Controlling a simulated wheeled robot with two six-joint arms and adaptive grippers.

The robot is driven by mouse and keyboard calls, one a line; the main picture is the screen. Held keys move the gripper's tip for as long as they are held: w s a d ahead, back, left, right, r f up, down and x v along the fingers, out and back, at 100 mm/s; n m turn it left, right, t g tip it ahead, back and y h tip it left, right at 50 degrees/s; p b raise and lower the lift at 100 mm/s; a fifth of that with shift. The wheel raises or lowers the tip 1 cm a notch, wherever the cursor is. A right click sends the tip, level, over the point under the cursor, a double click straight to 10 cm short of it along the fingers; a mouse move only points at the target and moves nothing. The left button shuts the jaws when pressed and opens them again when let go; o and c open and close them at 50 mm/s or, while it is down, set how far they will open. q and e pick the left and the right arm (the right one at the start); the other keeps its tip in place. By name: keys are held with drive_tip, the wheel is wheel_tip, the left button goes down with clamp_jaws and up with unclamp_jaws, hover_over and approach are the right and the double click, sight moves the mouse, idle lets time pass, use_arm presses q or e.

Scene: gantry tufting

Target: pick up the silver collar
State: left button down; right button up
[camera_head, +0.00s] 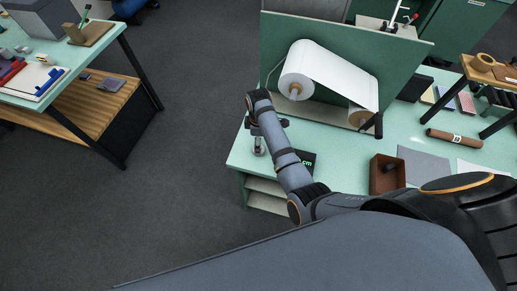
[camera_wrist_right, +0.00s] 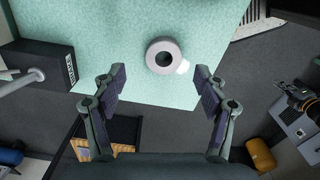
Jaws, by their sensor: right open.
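The silver collar (camera_wrist_right: 154,61) shows in the right wrist view as a thick grey ring with a dark centre hole. It lies on the pale green tabletop (camera_wrist_right: 110,25) near its edge. My right gripper (camera_wrist_right: 159,72) is open and empty, its two fingers spread wide to either side below the collar. The collar appears between and just beyond the fingertips, not touched by them. In the head view my right gripper (camera_head: 258,134) hangs over the near left corner of the bench, partly covering what lies beneath. My left gripper is in neither view.
A dark device with green characters (camera_head: 308,161) stands beside my forearm. A white paper roll (camera_head: 298,82) hangs by a green panel (camera_head: 280,35) behind. A brown open box (camera_head: 376,178) sits to the right. The floor left of the bench is clear.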

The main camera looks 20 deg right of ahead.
drive_tip(key=f, duration=0.2)
drive_tip(key=f+p, duration=0.1)
drive_tip(key=shift+s+a+f, duration=0.1)
drive_tip(key=shift+s+f, duration=0.2)
drive_tip(key=shift+f, duration=0.1)
drive_tip(key=shift+w+f, duration=0.1)
drive_tip(key=shift+f, duration=0.25)
drive_tip(key=c, duration=1.3)
drive_tip(key=shift+o, duration=0.2)
drive_tip(key=shift+r, duration=0.1)
